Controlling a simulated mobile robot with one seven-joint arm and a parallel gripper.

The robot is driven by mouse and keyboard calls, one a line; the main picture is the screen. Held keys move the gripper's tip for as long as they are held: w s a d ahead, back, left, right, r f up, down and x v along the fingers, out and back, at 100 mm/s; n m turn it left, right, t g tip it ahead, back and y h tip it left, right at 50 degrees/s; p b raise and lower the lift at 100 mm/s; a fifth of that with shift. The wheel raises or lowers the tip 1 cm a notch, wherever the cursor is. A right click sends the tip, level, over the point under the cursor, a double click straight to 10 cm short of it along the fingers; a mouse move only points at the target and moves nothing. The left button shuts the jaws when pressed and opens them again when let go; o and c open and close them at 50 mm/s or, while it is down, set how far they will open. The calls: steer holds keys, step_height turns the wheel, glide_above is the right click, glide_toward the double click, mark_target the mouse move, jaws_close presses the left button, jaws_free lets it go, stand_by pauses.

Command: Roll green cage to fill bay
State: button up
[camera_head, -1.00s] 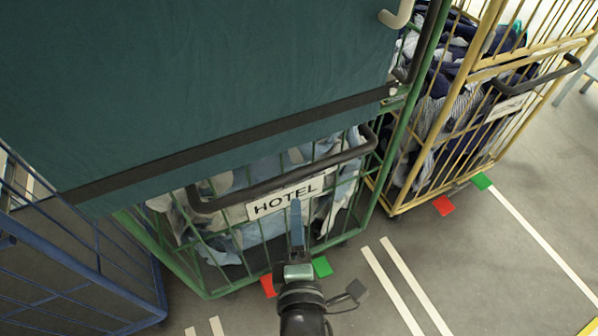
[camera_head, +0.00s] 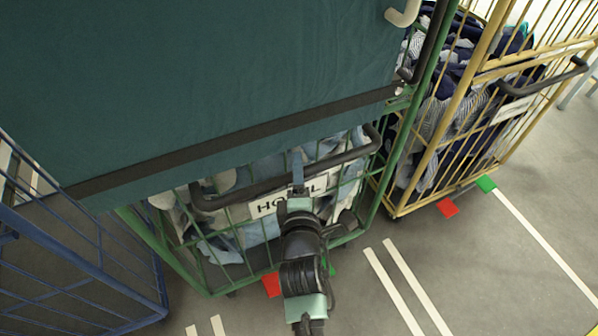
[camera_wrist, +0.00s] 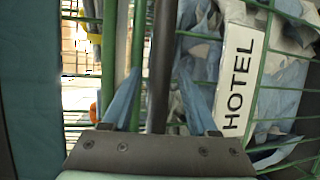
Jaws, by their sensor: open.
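The green cage (camera_head: 404,145) stands upright in front of me, with pale and blue laundry inside and a teal cover (camera_head: 200,90) hanging over its upper front. Its dark handle bar (camera_head: 240,193) crosses the front at a slant. A white HOTEL sign (camera_head: 268,206), partly hidden by my arm, hangs there; it also shows in the wrist view (camera_wrist: 238,80). My gripper (camera_head: 297,160) is at the handle, fingers open. In the wrist view, the dark bar (camera_wrist: 160,70) runs between the two blue fingers (camera_wrist: 160,95), with gaps visible beside it.
A yellow cage (camera_head: 440,150) with navy and striped laundry stands close on the right. A blue cage (camera_head: 80,270) stands close on the left. Red (camera_head: 271,284) and green (camera_head: 331,268) pedals sit at the green cage's base. White floor lines (camera_head: 405,280) mark open floor at the right.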

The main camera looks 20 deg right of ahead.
jaws_close()
stand_by(1.4)
